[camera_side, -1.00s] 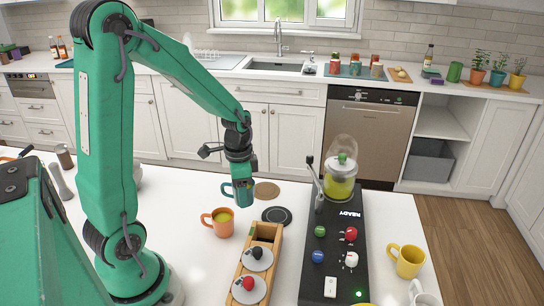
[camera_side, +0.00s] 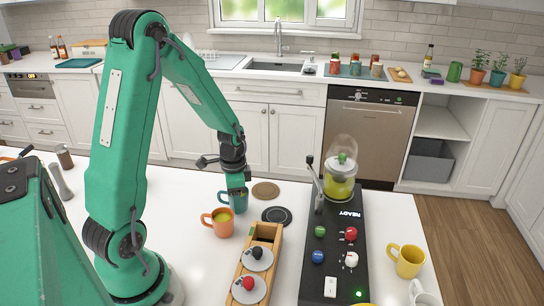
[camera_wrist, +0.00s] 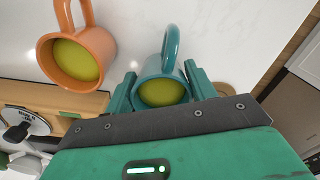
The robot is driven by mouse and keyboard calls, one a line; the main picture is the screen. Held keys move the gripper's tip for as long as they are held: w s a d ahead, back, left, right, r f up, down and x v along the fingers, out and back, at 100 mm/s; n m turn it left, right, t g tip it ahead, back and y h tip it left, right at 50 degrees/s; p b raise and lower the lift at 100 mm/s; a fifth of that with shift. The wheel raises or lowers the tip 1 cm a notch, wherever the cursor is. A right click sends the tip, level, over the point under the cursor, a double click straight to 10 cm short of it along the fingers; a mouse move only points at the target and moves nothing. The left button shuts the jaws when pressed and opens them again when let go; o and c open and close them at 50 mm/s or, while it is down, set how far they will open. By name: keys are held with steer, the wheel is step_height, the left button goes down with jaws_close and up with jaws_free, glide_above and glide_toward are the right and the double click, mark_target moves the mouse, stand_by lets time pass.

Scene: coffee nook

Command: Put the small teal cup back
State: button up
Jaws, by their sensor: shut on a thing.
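The small teal cup (camera_side: 239,205) is upright on or just above the white table, behind the orange cup; I cannot tell if its base touches. It also shows in the wrist view (camera_wrist: 160,70), with yellow-green liquid inside and its handle pointing up in the picture. My gripper (camera_side: 236,191) is shut on the teal cup, one finger on each side, seen also in the wrist view (camera_wrist: 162,84). Its fingers hide part of the cup in the side view. A brown round coaster (camera_side: 265,190) lies bare to the right, and a dark round coaster (camera_side: 277,215) lies bare nearer the front.
The orange cup (camera_side: 217,224), holding yellow-green liquid, stands close in front of the teal cup. A wooden box (camera_side: 248,268) with white discs stands in front. The black machine panel (camera_side: 335,235) is to the right, with a yellow mug (camera_side: 407,261) beyond it.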

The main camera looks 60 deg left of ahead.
steer(key=shift+f, duration=0.4)
steer(key=o, duration=1.2)
steer(key=shift+f, duration=0.15)
steer(key=shift+r, duration=6.2)
